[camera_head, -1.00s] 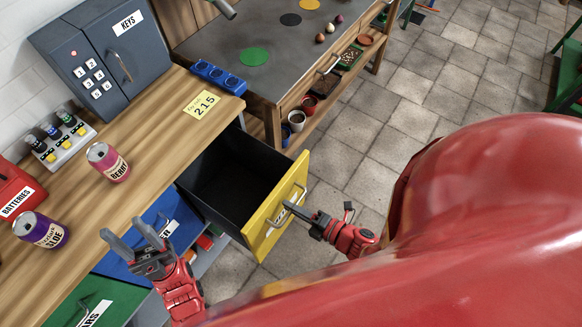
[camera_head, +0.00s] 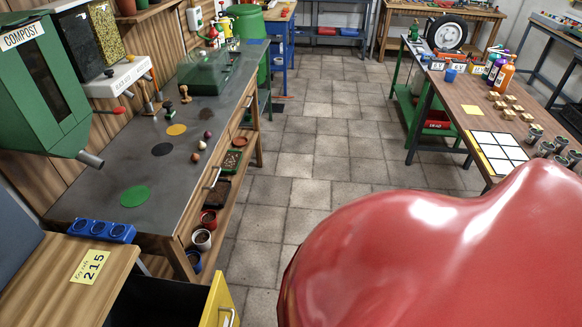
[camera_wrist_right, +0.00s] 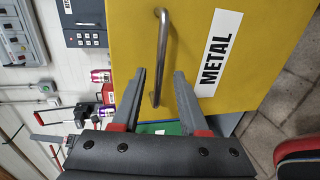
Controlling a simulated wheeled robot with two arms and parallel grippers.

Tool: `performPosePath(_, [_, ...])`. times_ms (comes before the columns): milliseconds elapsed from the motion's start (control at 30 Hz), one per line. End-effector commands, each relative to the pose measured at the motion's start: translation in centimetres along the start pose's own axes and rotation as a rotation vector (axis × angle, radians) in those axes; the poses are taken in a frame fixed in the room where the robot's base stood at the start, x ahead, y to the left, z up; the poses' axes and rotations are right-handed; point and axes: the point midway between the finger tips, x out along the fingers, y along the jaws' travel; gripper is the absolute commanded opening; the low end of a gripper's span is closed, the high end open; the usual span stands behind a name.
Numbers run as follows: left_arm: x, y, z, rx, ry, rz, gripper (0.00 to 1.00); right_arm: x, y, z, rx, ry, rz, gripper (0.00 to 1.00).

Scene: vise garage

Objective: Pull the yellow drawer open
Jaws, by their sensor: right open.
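The yellow drawer (camera_head: 214,302) stands pulled out at the bottom of the head view, with part of its dark inside showing. Its yellow front (camera_wrist_right: 195,50) fills much of the right wrist view, with a white METAL label and a metal bar handle (camera_wrist_right: 160,55). My right gripper (camera_wrist_right: 163,72) is open in the right wrist view. Its fingertips lie on both sides of the handle's lower part in the picture; I cannot tell whether they touch it. The head view shows neither gripper.
A wooden cabinet top with a "215" note (camera_head: 91,266) and a blue three-hole holder (camera_head: 101,230) are at the lower left. A grey-topped workbench (camera_head: 165,160) stands beyond. The tiled floor (camera_head: 310,150) in the middle is clear. Another table (camera_head: 470,105) stands at right.

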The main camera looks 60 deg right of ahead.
Motion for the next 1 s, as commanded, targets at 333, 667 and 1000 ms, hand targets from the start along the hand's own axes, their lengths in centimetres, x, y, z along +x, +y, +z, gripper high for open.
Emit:
performPosePath(333, [0.8,0.0,-0.1,0.0,0.0,0.0,0.5,-8.9,-0.1,0.1,0.003,-0.006,-0.005,0.43])
performPosePath(667, [1.4,-0.1,-0.2,0.0,0.0,0.0,0.5,-12.9,0.1,0.0,0.001,-0.003,0.0,0.43])
performPosePath(1000, [1.4,-0.1,-0.2,0.0,0.0,0.0,0.5,-13.1,0.0,0.0,0.001,-0.002,0.001,0.43])
